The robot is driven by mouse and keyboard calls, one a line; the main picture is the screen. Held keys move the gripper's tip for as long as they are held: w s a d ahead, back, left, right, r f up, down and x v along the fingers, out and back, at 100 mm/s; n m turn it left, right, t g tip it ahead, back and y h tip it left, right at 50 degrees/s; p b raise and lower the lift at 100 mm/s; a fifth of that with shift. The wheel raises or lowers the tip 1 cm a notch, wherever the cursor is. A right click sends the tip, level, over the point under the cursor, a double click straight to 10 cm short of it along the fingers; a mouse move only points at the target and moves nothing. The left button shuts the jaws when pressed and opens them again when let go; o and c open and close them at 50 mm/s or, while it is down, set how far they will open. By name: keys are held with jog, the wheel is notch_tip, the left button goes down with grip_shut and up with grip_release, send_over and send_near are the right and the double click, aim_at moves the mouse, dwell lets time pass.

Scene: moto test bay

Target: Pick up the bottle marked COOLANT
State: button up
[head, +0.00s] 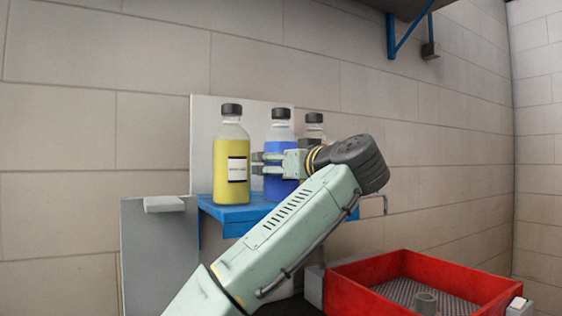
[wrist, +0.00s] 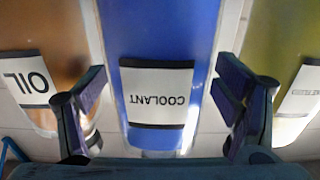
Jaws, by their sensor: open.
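The bottle marked COOLANT (wrist: 158,45) is blue, with its label upside down in the wrist view. It stands upright on a blue shelf (head: 235,215) in the head view, where the blue bottle (head: 281,189) has a black cap and is partly hidden by my gripper (head: 257,163). In the wrist view my gripper (wrist: 160,82) is open, with one finger on each side of the blue bottle. I cannot tell whether either finger touches it.
A yellow bottle (head: 228,165) stands close on the left. A brown bottle marked OIL (wrist: 50,30) stands on the other side; its black cap (head: 314,118) shows in the head view. A pale panel and wall stand behind. A red tray (head: 400,300) is at lower right.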

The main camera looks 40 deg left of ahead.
jog(key=c, duration=1.7)
jog(key=shift+c, duration=0.8)
jog(key=shift+r, duration=0.1)
